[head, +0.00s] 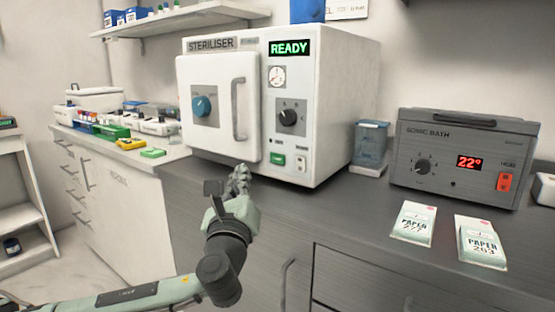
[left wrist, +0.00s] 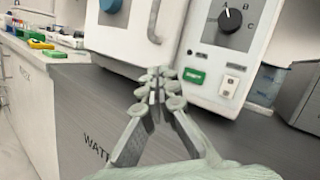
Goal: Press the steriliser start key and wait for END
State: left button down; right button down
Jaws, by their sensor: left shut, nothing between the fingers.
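The white steriliser (head: 335,110) stands on the grey counter with its door (head: 225,75) closed. Its display (head: 289,47) reads READY in green. A green key (head: 277,159) sits low on its front panel, with a pale switch to its right; the green key (left wrist: 194,76) also shows in the left wrist view. My left gripper (head: 240,175) is shut and empty, in front of the steriliser's lower door edge and left of the green key. Its fingertips (left wrist: 158,80) appear apart from the key. My right gripper is not in view.
A grey sonic bath (head: 460,155) showing 22° stands on the right. Two paper packets (head: 413,223) (head: 480,242) lie on the counter before it. Trays and small items (head: 130,125) crowd the left counter.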

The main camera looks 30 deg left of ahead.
pick_arm(q)
send_near(271, 154)
jog(key=w+a, duration=0.1)
jog(key=a+r, duration=0.1)
jog(key=w+a, duration=0.1)
jog(key=shift+w+a+r, duration=0.2)
jog(key=shift+w+r, duration=0.05)
jog(key=shift+w, duration=0.45)
jog(key=shift+w+d, duration=0.1)
jog(key=shift+w, duration=0.25)
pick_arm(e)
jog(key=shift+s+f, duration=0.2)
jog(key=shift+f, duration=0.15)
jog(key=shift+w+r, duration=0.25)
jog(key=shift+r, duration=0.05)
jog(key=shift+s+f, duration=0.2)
pick_arm(q)
jog(key=shift+w, duration=0.15)
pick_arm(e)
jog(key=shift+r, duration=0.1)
pick_arm(q)
jog(key=shift+w+p, duration=0.25)
jog(key=shift+p, duration=0.05)
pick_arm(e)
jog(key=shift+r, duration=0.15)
pick_arm(q)
jog(key=shift+w, duration=0.2)
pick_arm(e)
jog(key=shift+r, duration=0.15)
